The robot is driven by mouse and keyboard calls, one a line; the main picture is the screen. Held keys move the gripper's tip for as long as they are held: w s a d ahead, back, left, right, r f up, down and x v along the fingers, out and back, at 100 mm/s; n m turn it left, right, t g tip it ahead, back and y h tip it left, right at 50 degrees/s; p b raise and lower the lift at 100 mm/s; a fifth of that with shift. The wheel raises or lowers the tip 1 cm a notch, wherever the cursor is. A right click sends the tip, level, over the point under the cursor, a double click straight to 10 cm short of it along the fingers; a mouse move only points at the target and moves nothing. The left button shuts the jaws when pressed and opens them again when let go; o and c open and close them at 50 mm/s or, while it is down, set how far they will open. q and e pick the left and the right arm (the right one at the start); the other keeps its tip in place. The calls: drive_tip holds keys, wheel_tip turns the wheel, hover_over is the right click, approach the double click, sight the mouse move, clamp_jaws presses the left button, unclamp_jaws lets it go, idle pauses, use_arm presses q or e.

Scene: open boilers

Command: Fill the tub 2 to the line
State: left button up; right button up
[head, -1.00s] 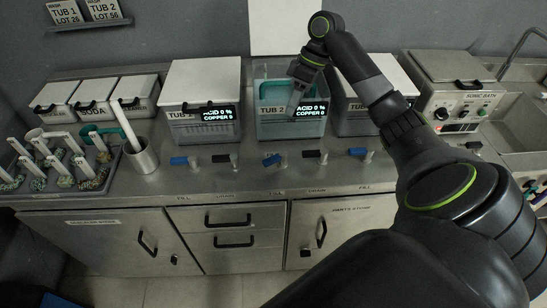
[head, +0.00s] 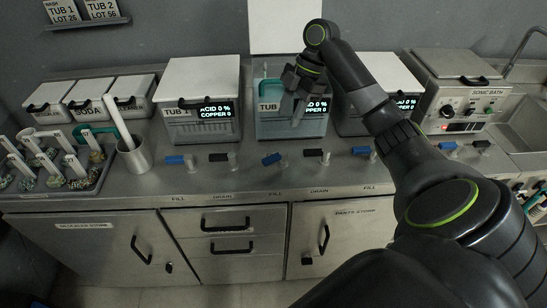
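Tub 2 (head: 270,128) is an open, see-through teal tub in the middle of the counter, its lid not on it. My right gripper (head: 298,108) hangs in front of it, fingers down, covering part of its label and display. I cannot tell whether the fingers are open or whether they touch the tub. The display's visible part ends in "0 %" and "0". The fill line and water level cannot be made out. Below, a blue valve handle (head: 271,159) sits above a FILL label and a black handle (head: 317,153) above a DRAIN label. My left gripper is out of view.
Lidded tub 1 (head: 197,75) stands left; another lidded tub (head: 350,122) is partly behind my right arm. A sonic bath (head: 460,95) and sink are at right. Lidded bins (head: 125,95), a metal cup (head: 134,156) and a parts tray (head: 22,194) are at left.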

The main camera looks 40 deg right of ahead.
drive_tip(key=b, duration=0.5)
approach(271, 157)
drive_tip(key=x, duration=0.2)
drive_tip(key=shift+f, duration=0.3)
drive_tip(key=shift+p+x, duration=0.75)
drive_tip(key=shift+x, duration=2.05)
drive_tip(key=shift+a, duration=0.1)
